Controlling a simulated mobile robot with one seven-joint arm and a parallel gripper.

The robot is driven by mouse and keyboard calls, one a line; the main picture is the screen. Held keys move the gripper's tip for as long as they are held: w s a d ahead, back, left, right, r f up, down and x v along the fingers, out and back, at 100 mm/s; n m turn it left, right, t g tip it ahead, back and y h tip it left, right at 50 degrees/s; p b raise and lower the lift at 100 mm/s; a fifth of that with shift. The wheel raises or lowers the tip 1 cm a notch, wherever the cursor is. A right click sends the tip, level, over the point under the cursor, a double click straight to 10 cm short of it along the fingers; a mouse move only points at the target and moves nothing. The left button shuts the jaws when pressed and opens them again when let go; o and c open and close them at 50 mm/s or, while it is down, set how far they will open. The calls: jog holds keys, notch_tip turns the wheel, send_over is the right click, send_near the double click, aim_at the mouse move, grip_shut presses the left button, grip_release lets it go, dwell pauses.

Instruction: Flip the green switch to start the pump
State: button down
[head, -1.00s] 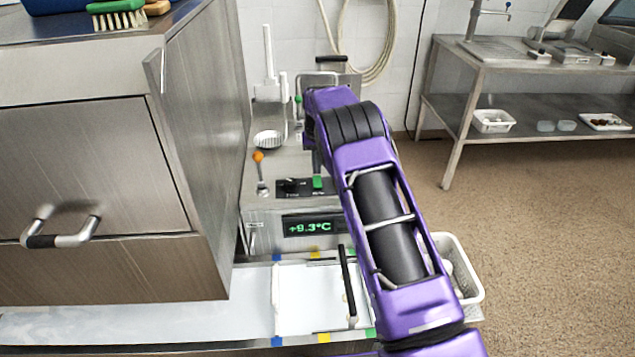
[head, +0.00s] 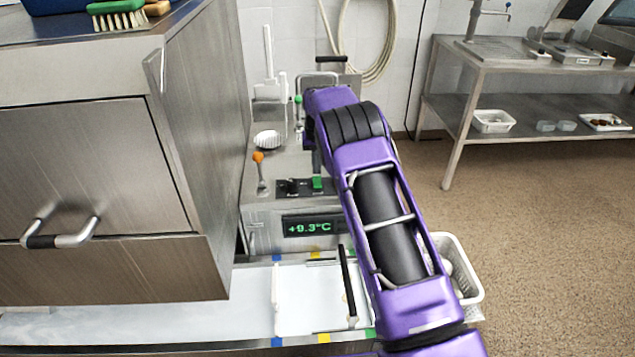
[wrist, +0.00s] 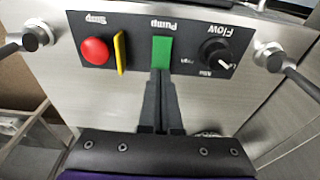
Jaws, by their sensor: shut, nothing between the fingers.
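The green switch (wrist: 162,54) sits under the upside-down label "Pump" on a black panel (wrist: 140,22) in the wrist view. The head view shows the switch (head: 317,183) on top of the steel unit (head: 262,217). My gripper (wrist: 162,76) is shut and empty, its fingertips at the near edge of the switch. Whether they touch it I cannot tell. In the head view my purple arm reaches over the unit and hides part of it.
Beside the switch are a red stop button (wrist: 96,51) with a yellow guard (wrist: 120,52) and a black flow knob (wrist: 214,51). Metal levers (wrist: 34,37) (wrist: 269,56) stand at both sides. A steel cabinet (head: 95,170) is left; open floor (head: 540,240) is right.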

aim_at(317, 179)
jog(key=shift+f+b, duration=0.6)
jog(key=shift+f, duration=0.45)
dwell(0.9)
jog(key=shift+r, duration=0.1)
jog(key=shift+r+p, duration=2)
jog(key=shift+r, duration=1.45)
